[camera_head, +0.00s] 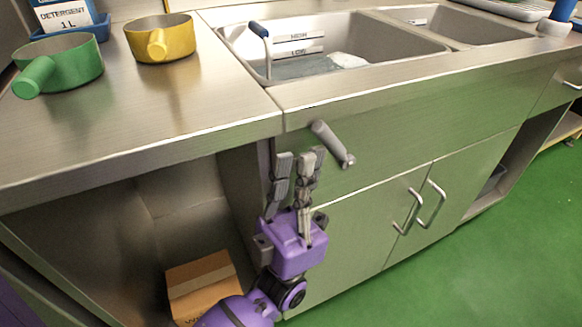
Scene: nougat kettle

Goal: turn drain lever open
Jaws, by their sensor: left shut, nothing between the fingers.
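The drain lever (328,141) is a grey handle on the steel front panel below the sink. It slants from upper left to lower right, where it meets a small pivot. My left gripper (296,160), on a purple wrist, points up in front of the cabinet, just left of and slightly below the lever. Its fingers are shut with nothing between them. Whether a finger touches the lever I cannot tell. The sink basin (390,32) above holds some water, beside HIGH and LOW marks. My right gripper is out of view.
A green pot (75,62) and a yellow pot (172,40) stand on the left counter, near a detergent box (68,14). A blue-topped rod (259,31) stands in the sink. A cardboard box (200,278) lies under the counter. Cabinet handles (408,212) stick out at right.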

